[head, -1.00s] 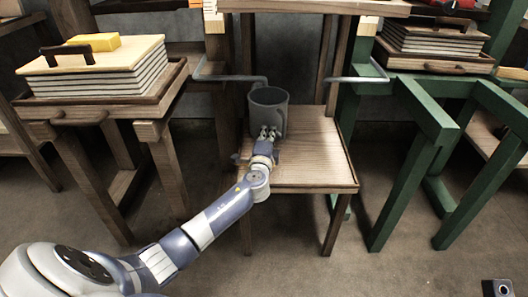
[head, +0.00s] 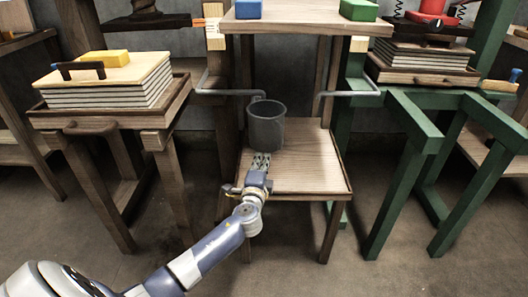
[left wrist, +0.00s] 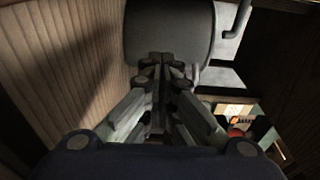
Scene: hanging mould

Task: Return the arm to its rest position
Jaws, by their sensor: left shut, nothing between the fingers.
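My left gripper (head: 260,160) is in front of and below a dark grey cup (head: 266,130) in the head view. Its fingers are together with nothing between them. In the left wrist view the shut fingers (left wrist: 160,62) point at the cup (left wrist: 168,30), which fills the top middle. The cup is upright at the end of the left grey bracket (head: 230,92), above the wooden shelf (head: 300,165). I cannot tell whether it hangs from the bracket or rests on the shelf. My right gripper is not in view.
A second grey bracket (head: 350,93) stands to the right. A stack of boards with a yellow block (head: 104,57) is on the left table. A green frame (head: 420,130) stands at right. Blue (head: 248,9) and green (head: 359,10) blocks sit on the upper shelf. Floor in front is clear.

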